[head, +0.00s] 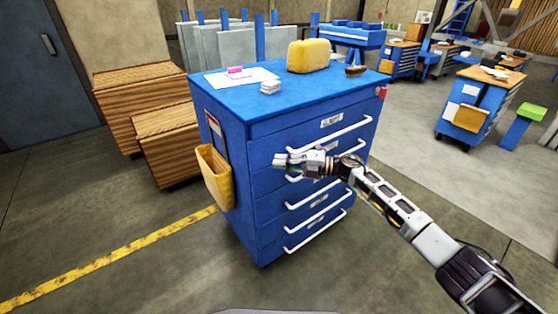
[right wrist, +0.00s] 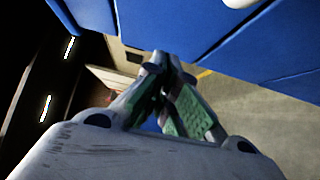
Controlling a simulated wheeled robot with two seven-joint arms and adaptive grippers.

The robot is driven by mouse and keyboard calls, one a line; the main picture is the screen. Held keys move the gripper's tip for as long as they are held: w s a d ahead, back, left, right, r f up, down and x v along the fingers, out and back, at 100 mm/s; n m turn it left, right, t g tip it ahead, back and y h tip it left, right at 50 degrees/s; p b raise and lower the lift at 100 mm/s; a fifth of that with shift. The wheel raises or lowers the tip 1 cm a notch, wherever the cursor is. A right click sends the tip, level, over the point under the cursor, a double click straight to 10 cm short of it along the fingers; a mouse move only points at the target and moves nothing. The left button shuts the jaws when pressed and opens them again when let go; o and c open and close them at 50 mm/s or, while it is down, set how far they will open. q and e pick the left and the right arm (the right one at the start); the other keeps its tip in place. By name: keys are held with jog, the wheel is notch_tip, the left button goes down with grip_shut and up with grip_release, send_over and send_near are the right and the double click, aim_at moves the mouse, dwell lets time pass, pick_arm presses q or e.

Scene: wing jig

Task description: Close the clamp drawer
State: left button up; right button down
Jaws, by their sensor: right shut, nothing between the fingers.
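The blue drawer cabinet (head: 250,200) stands in the middle of the head view. Its front has several drawers with long white bar handles; the top drawer (head: 300,128) carries a small label that I cannot read, so I cannot tell which is the clamp drawer. No drawer clearly sticks out far. My right gripper (head: 279,160) is shut and empty in front of the upper drawers, near their left end, and hides part of a handle. In the right wrist view its fingertips (right wrist: 168,62) are together, close to blue drawer fronts (right wrist: 185,30). Whether they touch is unclear. My left gripper is out of view.
A yellow case (head: 308,56), papers (head: 240,77) and a brush (head: 356,70) lie on the cabinet top. A yellow bin (head: 214,176) hangs on its left side. Wooden crates (head: 165,140) stand to the left. The floor in front is clear.

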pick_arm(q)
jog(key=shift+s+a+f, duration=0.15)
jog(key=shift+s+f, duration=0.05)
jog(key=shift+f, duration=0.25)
pick_arm(e)
jog(key=s+d, duration=0.1)
jog(key=d, duration=0.9)
jog(key=shift+s+d, duration=0.15)
jog(key=shift+s, duration=0.2)
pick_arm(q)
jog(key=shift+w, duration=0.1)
